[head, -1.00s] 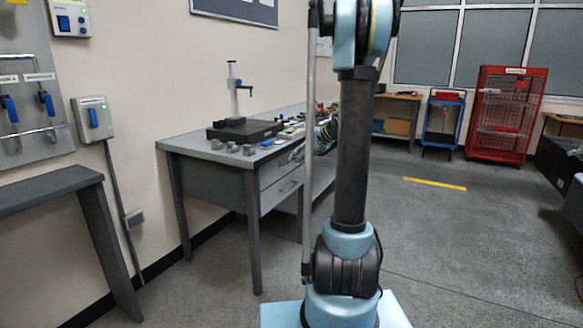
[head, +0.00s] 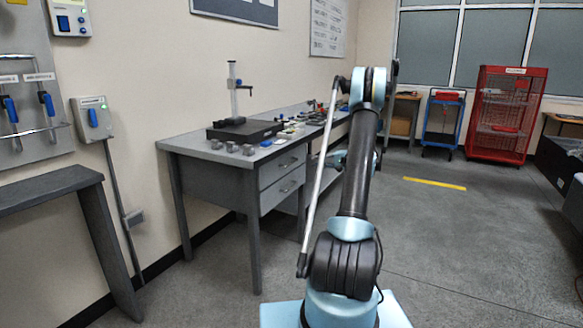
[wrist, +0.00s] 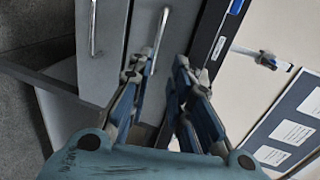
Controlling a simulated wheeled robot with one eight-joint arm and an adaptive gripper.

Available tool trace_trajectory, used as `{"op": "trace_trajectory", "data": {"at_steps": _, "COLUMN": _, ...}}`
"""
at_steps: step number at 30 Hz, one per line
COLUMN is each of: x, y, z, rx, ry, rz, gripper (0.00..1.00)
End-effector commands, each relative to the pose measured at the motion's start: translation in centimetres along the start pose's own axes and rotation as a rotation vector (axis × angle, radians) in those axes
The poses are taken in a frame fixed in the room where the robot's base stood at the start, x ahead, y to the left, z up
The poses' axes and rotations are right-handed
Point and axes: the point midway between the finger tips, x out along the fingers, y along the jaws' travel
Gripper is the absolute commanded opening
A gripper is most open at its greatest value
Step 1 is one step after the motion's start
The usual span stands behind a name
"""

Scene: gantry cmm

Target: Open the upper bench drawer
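The grey bench (head: 205,148) stands against the left wall with two drawers, both looking shut. The upper drawer (head: 272,172) has a metal bar handle (head: 288,163). In the wrist view, which is turned sideways, the upper drawer's front (wrist: 182,25) and its handle (wrist: 161,32) lie ahead of my gripper (wrist: 162,70). My gripper is open. Its left finger overlaps the near end of the handle in the picture; its right finger is apart from the handle. I cannot tell whether it touches.
The lower drawer (head: 282,196) has a similar handle (wrist: 93,28). A black plate (head: 245,130) with a measuring stand (head: 233,90), several grey blocks and small parts lie on the bench top. Open floor (head: 440,240) lies to the right. A red cage cart (head: 508,112) stands at the back.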

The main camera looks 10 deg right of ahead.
Motion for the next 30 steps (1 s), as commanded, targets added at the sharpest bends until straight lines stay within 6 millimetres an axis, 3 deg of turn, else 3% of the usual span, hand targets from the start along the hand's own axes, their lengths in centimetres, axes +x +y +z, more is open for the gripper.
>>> {"op": "trace_trajectory", "data": {"at_steps": 5, "x": 0.0, "y": 0.9, "z": -0.9, "rx": 0.007, "ry": 0.006, "rz": -0.024, "gripper": 0.19}}
{"op": "trace_trajectory", "data": {"at_steps": 10, "x": 1.5, "y": 0.9, "z": -1.0, "rx": 0.007, "ry": 0.005, "rz": -0.026, "gripper": 0.19}}
{"op": "trace_trajectory", "data": {"at_steps": 30, "x": 13.0, "y": 0.6, "z": -1.0, "rx": 0.007, "ry": 0.004, "rz": -0.024, "gripper": 0.19}}
